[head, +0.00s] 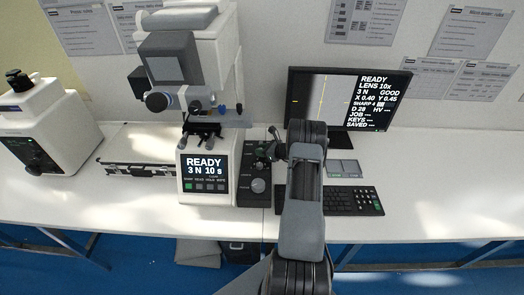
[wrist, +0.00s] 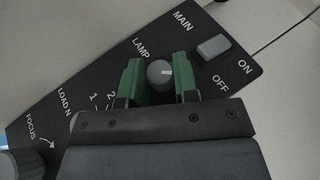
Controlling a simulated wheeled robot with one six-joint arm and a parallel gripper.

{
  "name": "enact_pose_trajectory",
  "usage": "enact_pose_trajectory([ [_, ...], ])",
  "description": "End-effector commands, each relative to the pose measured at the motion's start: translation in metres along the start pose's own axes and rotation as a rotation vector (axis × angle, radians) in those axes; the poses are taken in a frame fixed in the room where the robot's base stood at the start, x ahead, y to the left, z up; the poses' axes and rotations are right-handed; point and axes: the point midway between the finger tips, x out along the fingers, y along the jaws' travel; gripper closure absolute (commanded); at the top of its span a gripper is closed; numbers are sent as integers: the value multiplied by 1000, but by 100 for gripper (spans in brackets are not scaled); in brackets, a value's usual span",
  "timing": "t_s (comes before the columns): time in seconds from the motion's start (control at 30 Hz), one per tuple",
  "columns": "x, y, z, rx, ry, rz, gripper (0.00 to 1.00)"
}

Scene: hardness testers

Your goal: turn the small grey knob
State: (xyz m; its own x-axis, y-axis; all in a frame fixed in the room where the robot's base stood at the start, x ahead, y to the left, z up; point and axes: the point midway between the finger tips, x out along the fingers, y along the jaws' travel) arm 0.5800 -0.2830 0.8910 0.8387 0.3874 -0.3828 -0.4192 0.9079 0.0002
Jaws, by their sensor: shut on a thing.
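The small grey knob (wrist: 160,73) sits on a black control panel (wrist: 75,95) by the word LAMP in the wrist view. It is round with a pale pointer line. My gripper (wrist: 160,82) has green fingers on its left and right sides and is shut on the knob. In the head view my gripper (head: 264,158) reaches the upper part of the panel beside the tester (head: 208,150); the knob is too small to tell there.
A grey MAIN switch (wrist: 213,46) lies right of the knob, by ON and OFF. A larger FOCUS knob (wrist: 22,164) is at lower left; it also shows in the head view (head: 258,185). A keyboard (head: 352,201) and monitor (head: 349,97) stand to the right.

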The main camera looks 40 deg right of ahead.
Motion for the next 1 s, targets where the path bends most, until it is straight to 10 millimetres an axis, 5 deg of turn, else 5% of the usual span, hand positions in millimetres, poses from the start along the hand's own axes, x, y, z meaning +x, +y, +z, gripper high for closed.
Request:
enact_pose_trajectory([
  [1.0,3,-5,-4,-227,1,541,96],
])
